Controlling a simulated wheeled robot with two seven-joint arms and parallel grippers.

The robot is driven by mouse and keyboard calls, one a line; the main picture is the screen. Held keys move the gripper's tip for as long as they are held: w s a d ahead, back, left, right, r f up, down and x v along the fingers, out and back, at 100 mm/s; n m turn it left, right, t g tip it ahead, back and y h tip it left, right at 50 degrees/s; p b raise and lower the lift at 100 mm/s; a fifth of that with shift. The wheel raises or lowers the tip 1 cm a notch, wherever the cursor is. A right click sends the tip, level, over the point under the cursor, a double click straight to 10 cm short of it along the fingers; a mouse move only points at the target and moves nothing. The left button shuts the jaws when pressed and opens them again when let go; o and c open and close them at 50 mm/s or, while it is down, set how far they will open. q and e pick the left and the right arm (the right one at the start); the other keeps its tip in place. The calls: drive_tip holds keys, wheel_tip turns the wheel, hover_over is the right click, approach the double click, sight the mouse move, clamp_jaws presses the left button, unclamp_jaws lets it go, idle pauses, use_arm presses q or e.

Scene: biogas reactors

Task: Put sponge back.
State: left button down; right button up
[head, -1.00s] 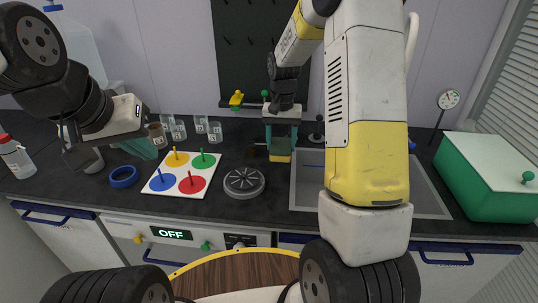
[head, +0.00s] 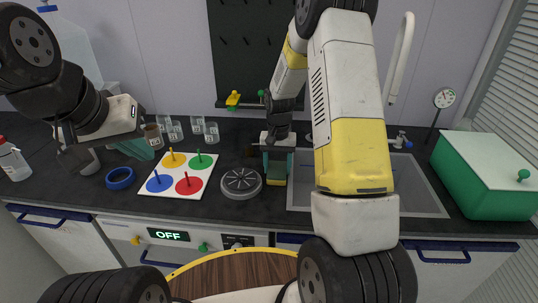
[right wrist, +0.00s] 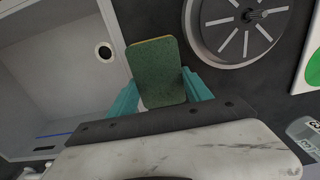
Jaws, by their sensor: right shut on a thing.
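The sponge (head: 277,178), green with a yellow layer, is held upright in my right gripper (head: 277,160). It is over the counter strip between the round grey disc and the sink's left edge. In the right wrist view, the sponge (right wrist: 156,72) sits between the two teal fingers (right wrist: 160,90), with its green face showing. I cannot tell whether its lower end touches the counter. My left gripper (head: 130,147) hangs over the left of the counter, away from the sponge; its teal fingers partly overlap in view, so its opening is unclear.
The sink (head: 425,190) lies right of the sponge, partly hidden by my right arm. The round grey disc (head: 241,183) lies close on its left. A white board with coloured pegged discs (head: 157,191), a blue ring (head: 120,178), glass beakers (head: 212,133) and a green box (head: 485,180) also stand on the counter.

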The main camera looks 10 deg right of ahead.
sight(277, 167)
drive_tip(key=shift+f, duration=0.15)
drive_tip(key=o, duration=1.5)
drive_tip(key=shift+c, duration=0.2)
drive_tip(key=s+r+t, duration=0.1)
drive_tip(key=s+r, duration=0.1)
drive_tip(key=r, duration=0.8)
drive_tip(key=s+r, duration=0.3)
drive_tip(key=r, duration=0.7)
drive_tip(key=s+a+r+n+t+y, duration=0.1)
drive_tip(key=s+r, duration=0.3)
drive_tip(key=s, duration=0.6)
drive_tip(key=s+a+r+n+t+y, duration=0.1)
drive_tip(key=s+r+t, duration=0.3)
drive_tip(key=s, duration=0.6)
drive_tip(key=shift+s+a+r+n, duration=0.15)
drive_tip(key=shift+a+r+n, duration=0.2)
drive_tip(key=shift+n, duration=0.55)
drive_tip(key=shift+d, duration=0.1)
